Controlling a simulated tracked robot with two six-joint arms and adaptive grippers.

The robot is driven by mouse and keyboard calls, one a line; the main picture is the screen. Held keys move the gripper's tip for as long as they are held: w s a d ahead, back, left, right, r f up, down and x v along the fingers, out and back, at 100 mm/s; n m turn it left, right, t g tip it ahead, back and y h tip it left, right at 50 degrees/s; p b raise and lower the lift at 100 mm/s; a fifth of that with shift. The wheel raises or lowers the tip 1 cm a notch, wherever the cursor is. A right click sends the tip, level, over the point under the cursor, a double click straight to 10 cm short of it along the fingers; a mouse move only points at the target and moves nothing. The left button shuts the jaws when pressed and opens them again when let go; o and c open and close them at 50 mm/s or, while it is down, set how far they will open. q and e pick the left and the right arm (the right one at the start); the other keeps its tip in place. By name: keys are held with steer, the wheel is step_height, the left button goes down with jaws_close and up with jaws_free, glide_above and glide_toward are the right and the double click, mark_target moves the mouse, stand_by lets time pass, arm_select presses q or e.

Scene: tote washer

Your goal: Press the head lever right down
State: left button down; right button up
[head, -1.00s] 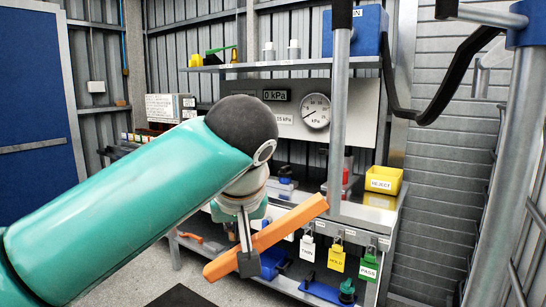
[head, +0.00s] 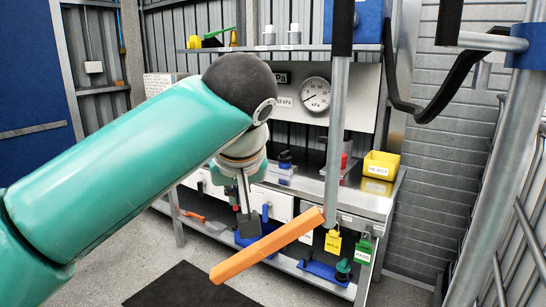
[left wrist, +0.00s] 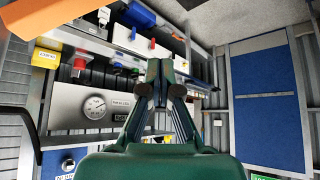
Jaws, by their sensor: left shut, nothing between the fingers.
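The orange bar (head: 268,246) lies slanted across the lower middle of the head view, its right end higher than its left. It looks like the lever, but I cannot be sure. It also fills the upper left corner of the left wrist view (left wrist: 50,22). My left gripper (head: 249,228) points down just above the bar's middle in the head view. A gap shows between them there. Its fingers are together and empty, as the left wrist view also shows (left wrist: 160,68). How far apart they are in depth I cannot tell. My right gripper is not in view.
A grey upright post (head: 335,130) with a black sleeve stands right of my arm. Behind are a bench with a yellow REJECT bin (head: 381,164), a round gauge (head: 315,95) and hanging tags (head: 333,241). A black mat (head: 185,285) lies on the floor.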

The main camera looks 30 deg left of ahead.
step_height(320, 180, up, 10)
steer(key=p, duration=0.9)
